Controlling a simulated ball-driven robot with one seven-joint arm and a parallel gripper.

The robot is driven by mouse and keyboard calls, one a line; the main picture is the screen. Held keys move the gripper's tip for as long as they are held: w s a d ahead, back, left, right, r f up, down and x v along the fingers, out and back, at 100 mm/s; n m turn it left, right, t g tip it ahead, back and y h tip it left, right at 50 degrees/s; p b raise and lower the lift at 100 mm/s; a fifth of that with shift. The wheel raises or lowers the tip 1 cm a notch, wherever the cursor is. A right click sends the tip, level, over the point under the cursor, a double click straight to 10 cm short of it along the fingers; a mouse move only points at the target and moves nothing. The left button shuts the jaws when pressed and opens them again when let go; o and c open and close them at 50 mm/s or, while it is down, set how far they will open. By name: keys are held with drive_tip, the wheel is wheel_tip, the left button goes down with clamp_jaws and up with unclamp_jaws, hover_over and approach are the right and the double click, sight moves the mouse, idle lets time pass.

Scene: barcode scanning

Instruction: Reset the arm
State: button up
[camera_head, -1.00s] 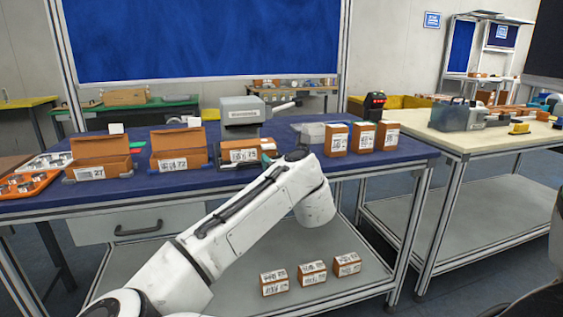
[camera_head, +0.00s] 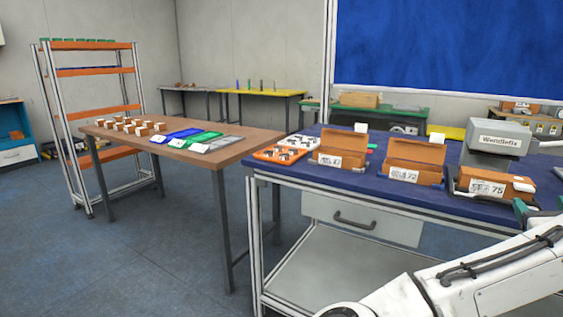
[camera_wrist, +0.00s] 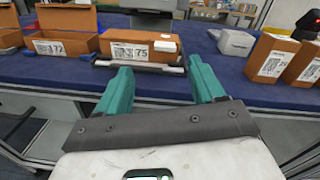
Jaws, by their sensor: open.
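My gripper (camera_wrist: 161,88) shows in the wrist view with its two teal fingers spread apart and nothing between them. It is in front of the blue workbench (camera_wrist: 60,76). The orange box labelled 75 (camera_wrist: 138,47) sits on a dark holder just beyond the fingers, apart from them. In the head view the same box (camera_head: 490,188) is at the right, under the grey Wandlefix device (camera_head: 492,140). My white arm reaches in from the lower right, and the fingers are mostly cut off by the right edge there.
Open orange boxes labelled 72 (camera_head: 412,176) and 27 (camera_head: 338,162) stand left along the blue bench. A brown table (camera_head: 205,155) holds small boxes and coloured trays. Taller orange boxes (camera_wrist: 273,58) stand at the right in the wrist view. The floor at left is clear.

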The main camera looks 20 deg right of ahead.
drive_tip(key=w+a+f+n+y, duration=0.4)
drive_tip(key=a+f+n+y, duration=0.5)
drive_tip(key=n, duration=1.3)
drive_tip(key=s+a+f+n+g+y, duration=0.1)
drive_tip(key=s+a+f+n+g, duration=0.3)
drive_tip(key=a+f+n, duration=0.95)
drive_tip(key=s+a+f+n+g+y, duration=0.2)
drive_tip(key=s+a+f+n+g, duration=0.15)
drive_tip(key=s+a+f, duration=0.5)
drive_tip(key=s+a+f+n+g+y, duration=0.1)
drive_tip(key=s+a+f+n+g, duration=0.3)
drive_tip(key=s+f, duration=0.65)
wheel_tip(320, 180, up, 22)
drive_tip(key=a+m+p, duration=0.1)
drive_tip(key=p, duration=2)
drive_tip(key=shift+s+a+t, duration=0.1)
drive_tip(key=shift+t, duration=0.15)
drive_tip(key=shift+c, duration=0.5)
